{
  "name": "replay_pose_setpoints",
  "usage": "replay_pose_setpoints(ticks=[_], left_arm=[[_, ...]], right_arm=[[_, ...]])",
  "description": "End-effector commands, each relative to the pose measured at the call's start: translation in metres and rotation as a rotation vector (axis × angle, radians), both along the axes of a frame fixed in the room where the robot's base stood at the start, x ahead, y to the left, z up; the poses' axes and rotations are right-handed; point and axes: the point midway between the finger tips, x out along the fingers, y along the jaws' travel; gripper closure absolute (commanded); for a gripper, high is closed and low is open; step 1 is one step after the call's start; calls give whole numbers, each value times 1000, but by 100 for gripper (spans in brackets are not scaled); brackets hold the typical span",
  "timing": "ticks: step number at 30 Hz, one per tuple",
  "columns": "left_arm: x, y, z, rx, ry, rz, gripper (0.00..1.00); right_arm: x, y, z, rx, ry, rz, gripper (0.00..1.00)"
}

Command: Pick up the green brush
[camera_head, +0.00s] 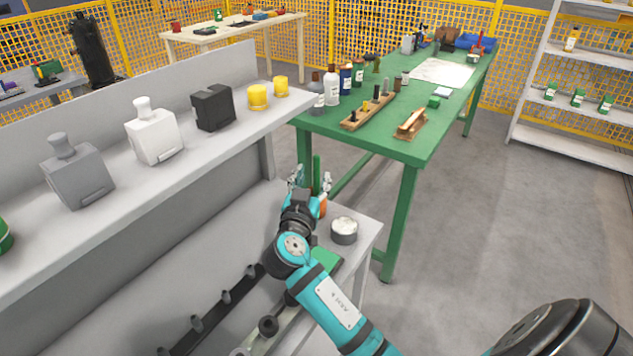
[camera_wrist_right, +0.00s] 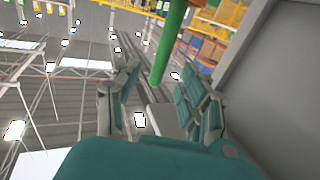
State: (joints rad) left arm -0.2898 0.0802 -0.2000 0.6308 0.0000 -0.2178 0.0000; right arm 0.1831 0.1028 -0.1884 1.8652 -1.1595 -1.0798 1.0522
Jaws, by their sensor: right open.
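The green brush (camera_head: 316,170) stands upright near the right end of the grey bench (camera_head: 366,243); only its green handle shows clearly. Something orange shows at its lower end, partly hidden by my wrist. My right gripper (camera_head: 311,181) is open, its fingers pointing up, with the handle between or just behind them. In the right wrist view, the green handle (camera_wrist_right: 168,45) reaches down between the two spread fingers of my right gripper (camera_wrist_right: 165,95). I cannot tell whether a finger touches it. My left gripper is not in view.
A round metal tin (camera_head: 344,230) stands just right of my wrist. The upper shelf (camera_head: 190,180) with grey, white and black blocks and yellow jars (camera_head: 258,97) overhangs on the left. A green table (camera_head: 405,160) with bottles stands behind. The floor at right is clear.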

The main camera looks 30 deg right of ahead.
Motion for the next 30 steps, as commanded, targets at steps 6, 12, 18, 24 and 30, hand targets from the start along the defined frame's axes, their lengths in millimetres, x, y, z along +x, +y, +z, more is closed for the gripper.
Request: replay_pose_setpoints(ticks=[6, 12, 18, 24, 30], left_arm=[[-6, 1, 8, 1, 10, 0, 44], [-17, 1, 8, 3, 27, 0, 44], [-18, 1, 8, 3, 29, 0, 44], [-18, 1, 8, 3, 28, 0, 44], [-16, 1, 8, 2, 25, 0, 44]], right_arm=[[26, -26, 3, -4, 1, -1, 57], [35, -36, 1, 0, 0, -1, 57], [35, -36, 0, 0, 0, -1, 58], [35, -36, 0, 0, 0, -1, 84], [35, -35, 0, 0, 0, -1, 100]])
